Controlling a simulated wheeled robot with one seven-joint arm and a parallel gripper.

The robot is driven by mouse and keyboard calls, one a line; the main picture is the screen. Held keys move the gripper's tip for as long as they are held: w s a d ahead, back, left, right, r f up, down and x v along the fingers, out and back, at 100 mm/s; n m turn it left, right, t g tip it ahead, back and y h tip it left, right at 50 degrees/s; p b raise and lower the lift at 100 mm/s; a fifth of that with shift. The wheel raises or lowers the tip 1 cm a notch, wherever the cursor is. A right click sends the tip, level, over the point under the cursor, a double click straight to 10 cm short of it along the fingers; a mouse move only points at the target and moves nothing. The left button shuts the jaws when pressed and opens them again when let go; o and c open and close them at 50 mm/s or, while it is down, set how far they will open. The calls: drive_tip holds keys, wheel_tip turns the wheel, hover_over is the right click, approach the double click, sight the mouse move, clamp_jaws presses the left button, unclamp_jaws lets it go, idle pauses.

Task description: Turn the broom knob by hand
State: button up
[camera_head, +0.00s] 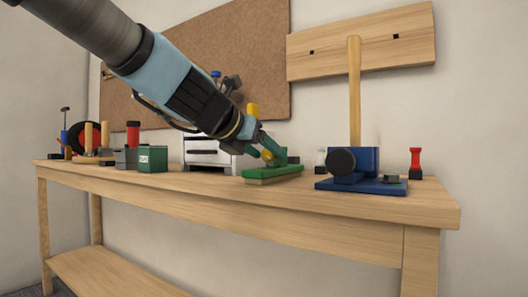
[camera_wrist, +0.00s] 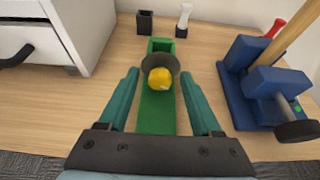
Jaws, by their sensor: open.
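A blue clamp-like fixture (camera_head: 362,182) stands at the right of the bench with a wooden handle (camera_head: 354,90) rising from it. A round black knob (camera_head: 342,161) is on its front; it also shows at the right of the wrist view (camera_wrist: 296,130). My gripper (camera_head: 262,148) is open, well left of this knob and over a green block (camera_head: 272,173). In the wrist view, its teal fingers (camera_wrist: 158,78) are spread on either side of a yellow ball (camera_wrist: 160,80) with a dark disc (camera_wrist: 158,62) behind it. I cannot tell whether they touch it.
A white drawer cabinet (camera_head: 205,151) stands behind and left of my gripper. A green box (camera_head: 152,159) and several tools sit further left. A red-and-black item (camera_head: 415,163) stands right of the blue fixture. A wooden board (camera_head: 390,42) hangs on the wall above.

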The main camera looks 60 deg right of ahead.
clamp_jaws()
idle(0.5)
